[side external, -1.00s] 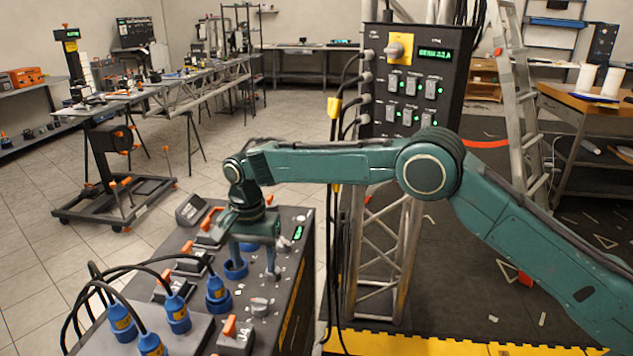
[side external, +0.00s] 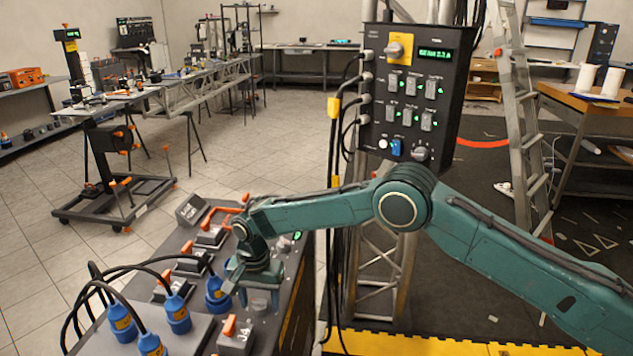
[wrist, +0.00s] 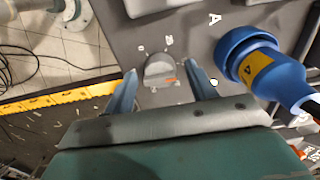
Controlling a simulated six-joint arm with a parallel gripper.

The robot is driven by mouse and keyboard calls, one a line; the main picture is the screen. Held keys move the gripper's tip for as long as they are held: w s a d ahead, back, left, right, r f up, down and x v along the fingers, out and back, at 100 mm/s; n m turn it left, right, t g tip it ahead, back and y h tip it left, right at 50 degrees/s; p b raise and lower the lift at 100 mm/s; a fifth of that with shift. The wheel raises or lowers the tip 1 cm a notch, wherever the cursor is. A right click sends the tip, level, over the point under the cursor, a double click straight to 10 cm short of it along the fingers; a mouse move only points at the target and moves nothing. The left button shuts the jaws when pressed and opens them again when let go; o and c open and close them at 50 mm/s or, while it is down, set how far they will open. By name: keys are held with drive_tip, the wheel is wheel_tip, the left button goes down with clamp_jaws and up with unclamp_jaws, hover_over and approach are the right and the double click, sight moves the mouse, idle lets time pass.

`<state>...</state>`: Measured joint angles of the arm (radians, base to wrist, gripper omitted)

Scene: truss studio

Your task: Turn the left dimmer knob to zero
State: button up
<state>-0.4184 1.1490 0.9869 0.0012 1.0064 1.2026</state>
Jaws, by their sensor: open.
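A grey rounded dimmer knob (wrist: 160,70) with an orange mark beside its base sits on the dark console top in the wrist view. My gripper (wrist: 160,74) is open, with one blue-grey finger on each side of the knob. Gaps show between the fingers and the knob, so it is not gripped. In the side view my gripper (side external: 257,298) points down over the console (side external: 291,285), and the knob (side external: 260,304) shows partly between the fingers. I cannot tell which dimmer this is from its label.
A blue plug with a yellow label (wrist: 262,68) stands close to the right finger. Several blue plugs with black cables (side external: 178,315) and orange-levered switches (side external: 230,327) crowd the console.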

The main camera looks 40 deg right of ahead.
drive_tip(key=c, duration=1)
drive_tip(key=shift+n, duration=0.3)
